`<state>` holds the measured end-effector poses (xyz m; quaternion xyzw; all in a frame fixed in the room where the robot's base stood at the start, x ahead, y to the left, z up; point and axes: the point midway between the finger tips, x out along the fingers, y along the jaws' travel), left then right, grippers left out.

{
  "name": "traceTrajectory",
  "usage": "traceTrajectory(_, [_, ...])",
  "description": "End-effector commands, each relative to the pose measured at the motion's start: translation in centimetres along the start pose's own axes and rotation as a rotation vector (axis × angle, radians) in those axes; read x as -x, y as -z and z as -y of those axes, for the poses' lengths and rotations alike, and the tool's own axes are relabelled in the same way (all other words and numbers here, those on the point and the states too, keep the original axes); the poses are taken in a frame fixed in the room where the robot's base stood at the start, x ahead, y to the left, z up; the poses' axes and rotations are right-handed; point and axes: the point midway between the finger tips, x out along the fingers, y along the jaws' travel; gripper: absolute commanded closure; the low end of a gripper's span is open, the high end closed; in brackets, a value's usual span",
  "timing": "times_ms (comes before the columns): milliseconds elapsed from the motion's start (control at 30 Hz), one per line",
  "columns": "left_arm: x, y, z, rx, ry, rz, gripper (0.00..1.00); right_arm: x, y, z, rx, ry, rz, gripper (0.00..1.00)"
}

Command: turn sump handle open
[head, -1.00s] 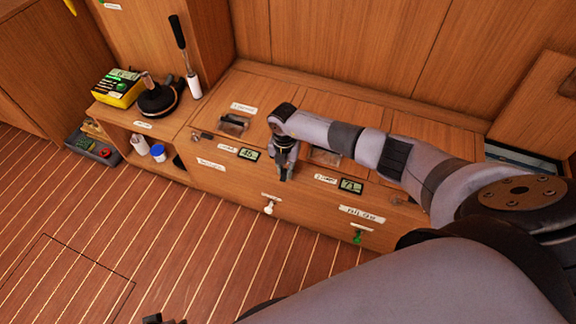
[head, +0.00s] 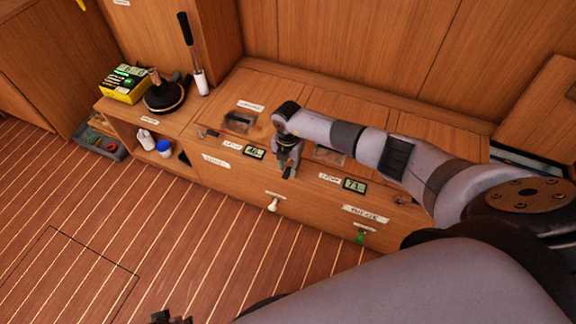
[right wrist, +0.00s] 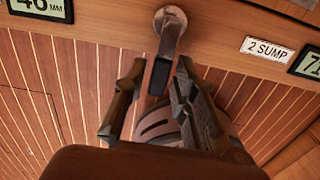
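A grey metal handle (right wrist: 170,28) is mounted on the wooden front in the right wrist view, left of the "2 SUMP" label (right wrist: 268,48). Its dark lower part hangs down between the two fingers of my right gripper (right wrist: 158,100). The fingers stand apart, one on each side; I see no clear contact. In the head view my right gripper (head: 289,172) points down at the bench's front edge and hides this handle. The label also shows there (head: 329,177). Only the tips of my left gripper (head: 171,317) show at the bottom edge, away from the bench.
Digital displays (head: 254,152) and (head: 355,185) sit along the bench front. A white knob (head: 273,204) and a green knob (head: 361,237) are lower down. A yellow box (head: 125,85) and a black round object (head: 165,95) stand on the left shelf. The floor in front is clear.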

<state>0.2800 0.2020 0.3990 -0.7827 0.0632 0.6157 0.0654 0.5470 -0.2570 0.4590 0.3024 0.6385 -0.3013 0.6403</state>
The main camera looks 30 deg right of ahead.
Motion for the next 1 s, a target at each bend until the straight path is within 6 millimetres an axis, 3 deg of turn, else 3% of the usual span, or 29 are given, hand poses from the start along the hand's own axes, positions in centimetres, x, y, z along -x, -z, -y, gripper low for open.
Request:
traceTrajectory(133, [0.0, 0.0, 0.0, 0.000, 0.000, 0.000, 0.60, 0.0, 0.1, 0.0, 0.001, 0.001, -0.001, 0.63])
traceTrajectory(533, [0.0, 0.0, 0.1, 0.002, 0.000, 0.002, 0.60, 0.9, 0.0, 0.0, 0.004, -0.001, -0.001, 0.63])
traceTrajectory(1000, [0.0, 0.0, 0.0, 0.001, 0.000, 0.001, 0.60, 9.9, 0.0, 0.0, 0.003, -0.001, 0.000, 0.63])
